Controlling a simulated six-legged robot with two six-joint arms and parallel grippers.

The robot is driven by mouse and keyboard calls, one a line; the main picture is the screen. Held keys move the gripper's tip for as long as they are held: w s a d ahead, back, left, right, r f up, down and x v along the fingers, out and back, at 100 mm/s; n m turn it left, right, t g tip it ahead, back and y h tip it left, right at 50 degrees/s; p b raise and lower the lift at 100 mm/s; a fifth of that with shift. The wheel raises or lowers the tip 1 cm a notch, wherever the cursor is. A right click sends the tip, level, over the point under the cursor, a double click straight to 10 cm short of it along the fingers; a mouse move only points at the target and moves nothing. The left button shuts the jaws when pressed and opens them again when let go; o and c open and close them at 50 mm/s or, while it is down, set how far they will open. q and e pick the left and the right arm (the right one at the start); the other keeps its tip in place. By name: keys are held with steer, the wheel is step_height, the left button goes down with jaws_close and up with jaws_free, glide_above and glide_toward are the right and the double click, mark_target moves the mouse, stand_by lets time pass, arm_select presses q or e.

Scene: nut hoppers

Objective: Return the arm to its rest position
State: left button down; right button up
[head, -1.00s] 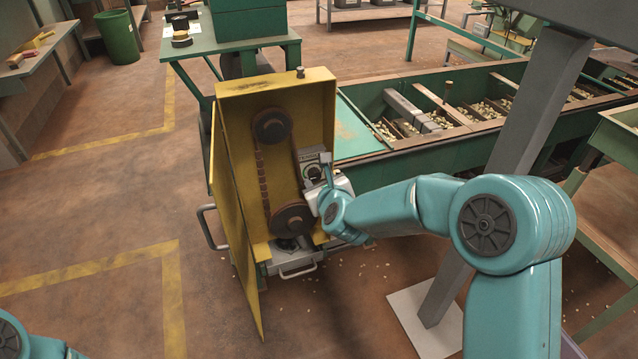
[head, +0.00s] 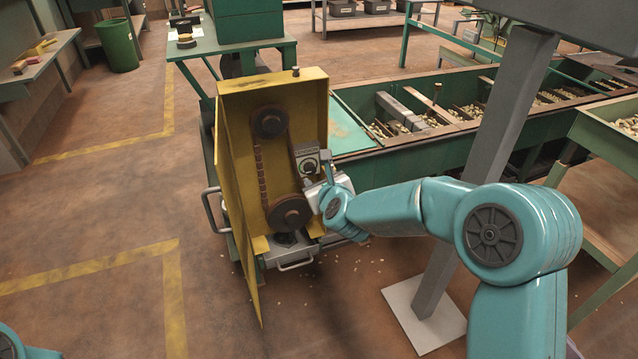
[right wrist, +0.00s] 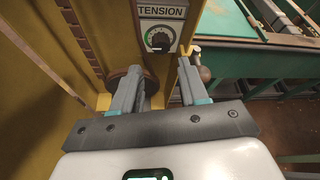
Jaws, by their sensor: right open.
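My right arm (head: 385,213) reaches in from the right to the open yellow belt housing (head: 225,120). My right gripper (head: 326,170) is in front of the tension panel (head: 305,150), just below its dial. In the right wrist view the gripper (right wrist: 160,88) has its fingers spread, with nothing between them. The dial (right wrist: 159,40) lies beyond the fingertips, apart from them, under the word TENSION. Only a bit of my left arm shows at the lower left corner of the head view; its gripper is out of frame.
The housing holds an upper pulley (head: 269,123), a lower pulley (head: 290,213) and a belt. Its yellow door stands open at the left. A grey post (head: 480,170) rises close behind my right arm. A green hopper trough (head: 440,155) runs to the right. Floor at the left is clear.

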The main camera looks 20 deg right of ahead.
arm_select(q)
steer(key=shift+s, duration=0.15)
arm_select(e)
steer(key=shift+s, duration=0.1)
stand_by(0.3)
